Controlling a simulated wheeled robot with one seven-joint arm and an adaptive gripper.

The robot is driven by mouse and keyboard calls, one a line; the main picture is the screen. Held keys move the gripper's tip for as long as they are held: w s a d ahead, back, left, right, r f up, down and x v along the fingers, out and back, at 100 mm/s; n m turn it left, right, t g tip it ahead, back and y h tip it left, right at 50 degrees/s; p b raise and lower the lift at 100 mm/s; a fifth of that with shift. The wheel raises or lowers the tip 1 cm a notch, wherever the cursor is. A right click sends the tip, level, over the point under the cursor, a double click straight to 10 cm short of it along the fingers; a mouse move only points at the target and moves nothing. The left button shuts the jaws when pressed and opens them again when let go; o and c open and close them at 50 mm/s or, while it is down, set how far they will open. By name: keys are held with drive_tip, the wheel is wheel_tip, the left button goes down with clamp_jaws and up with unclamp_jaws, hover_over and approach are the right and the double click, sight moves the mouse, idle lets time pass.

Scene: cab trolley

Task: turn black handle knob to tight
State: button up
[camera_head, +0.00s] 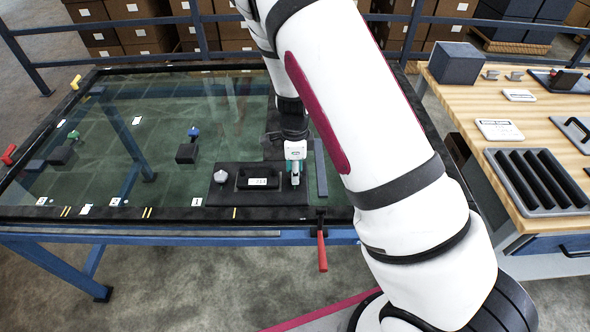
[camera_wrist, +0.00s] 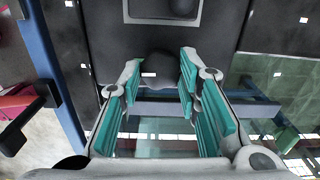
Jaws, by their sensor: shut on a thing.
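My gripper (camera_head: 295,179) points down at the right side of a black block on the glass-topped table (camera_head: 145,100). In the wrist view my gripper (camera_wrist: 160,64) has its teal-padded fingers on both sides of a dark rounded knob (camera_wrist: 162,66) with a small white mark. The fingers are shut on this black handle knob. In the head view the knob is hidden behind the fingers. Whether the knob is tight cannot be told.
A black recess with a white label (camera_head: 258,182) and a grey faceted knob (camera_head: 221,176) sit left of my gripper. A red lever (camera_head: 322,250) hangs at the table's front edge. A wooden bench (camera_head: 470,110) stands at the right.

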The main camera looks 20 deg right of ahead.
drive_tip(key=shift+m, duration=0.3)
idle(0.4)
drive_tip(key=o, duration=1.1)
drive_tip(key=shift+o, duration=0.2)
drive_tip(key=shift+r, duration=0.1)
wheel_tip(320, 180, up, 12)
